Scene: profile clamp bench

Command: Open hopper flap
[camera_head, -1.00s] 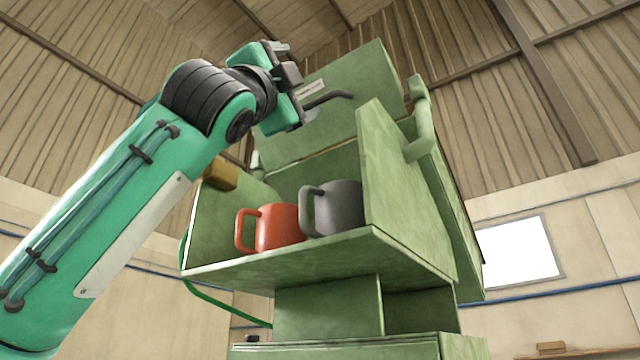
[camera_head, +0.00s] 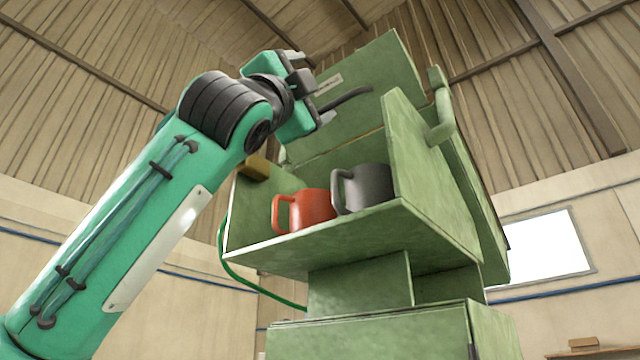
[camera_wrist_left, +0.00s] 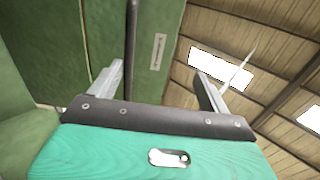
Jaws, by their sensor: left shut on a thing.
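The hopper flap (camera_head: 375,65) is a green panel with a small pale label. It stands raised above the open front of the green hopper (camera_head: 330,245). A dark bent handle (camera_head: 348,97) sticks out from the flap. My left gripper (camera_head: 312,90) is at the left end of this handle and shut on it; the exact contact is partly hidden. In the left wrist view, the dark handle (camera_wrist_left: 131,50) runs between the fingers (camera_wrist_left: 160,88), in front of the green flap (camera_wrist_left: 95,25). My right gripper is in neither view.
Inside the hopper stand an orange mug (camera_head: 312,208) and a dark grey mug (camera_head: 368,187). A yellow-brown block (camera_head: 255,167) is at its left wall. A thick green pipe-like bar (camera_head: 442,120) is on the right side.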

